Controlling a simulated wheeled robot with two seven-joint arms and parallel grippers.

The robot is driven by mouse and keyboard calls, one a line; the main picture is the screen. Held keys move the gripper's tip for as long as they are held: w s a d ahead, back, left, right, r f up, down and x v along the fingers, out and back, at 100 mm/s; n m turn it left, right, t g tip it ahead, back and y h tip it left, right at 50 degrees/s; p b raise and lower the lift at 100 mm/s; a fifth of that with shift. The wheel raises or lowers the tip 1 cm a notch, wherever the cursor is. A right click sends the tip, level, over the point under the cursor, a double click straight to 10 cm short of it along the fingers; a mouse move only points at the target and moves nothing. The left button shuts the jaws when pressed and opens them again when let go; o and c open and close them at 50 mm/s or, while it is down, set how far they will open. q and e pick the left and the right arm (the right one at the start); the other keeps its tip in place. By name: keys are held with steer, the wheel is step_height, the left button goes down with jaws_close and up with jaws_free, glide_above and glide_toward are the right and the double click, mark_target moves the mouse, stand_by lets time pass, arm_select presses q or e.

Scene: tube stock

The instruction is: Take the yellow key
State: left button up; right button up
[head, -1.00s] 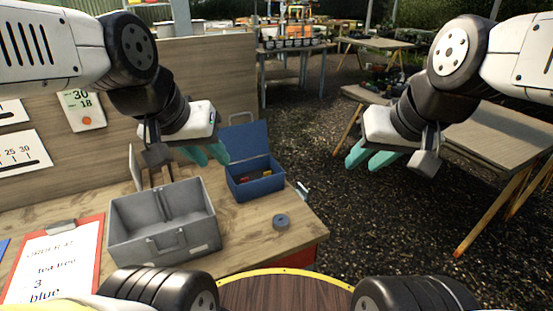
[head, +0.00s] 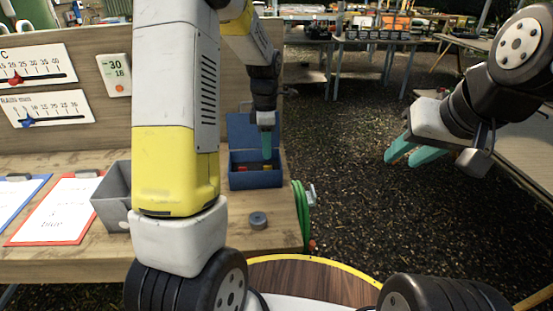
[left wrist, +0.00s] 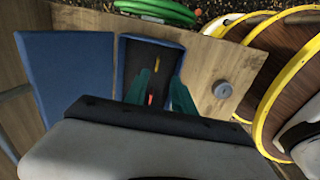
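A small yellow object, likely the yellow key (left wrist: 157,64), lies in the open blue box (left wrist: 128,60) on the wooden table; it also shows in the head view (head: 267,168). A red piece (left wrist: 151,100) lies in the same box, nearer my gripper. My left gripper (left wrist: 157,92) is open and points down over the box, its teal fingers on either side of the red piece in the left wrist view; in the head view the fingers (head: 266,146) hang at the box. Nothing is between them that I can tell. My right gripper (head: 408,154) is open and empty, away over the gravel.
The box's raised lid (head: 241,132) stands behind it. A grey round disc (head: 258,220) lies in front. A green hose (head: 301,215) hangs at the table's right edge. A grey box (head: 112,200), partly hidden by my arm, and clipboards (head: 58,212) are at left.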

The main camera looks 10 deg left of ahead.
arm_select(q)
steer(key=f, duration=0.8)
steer(key=shift+w+f, duration=0.1)
steer(key=shift+w, duration=0.3)
jaws_close()
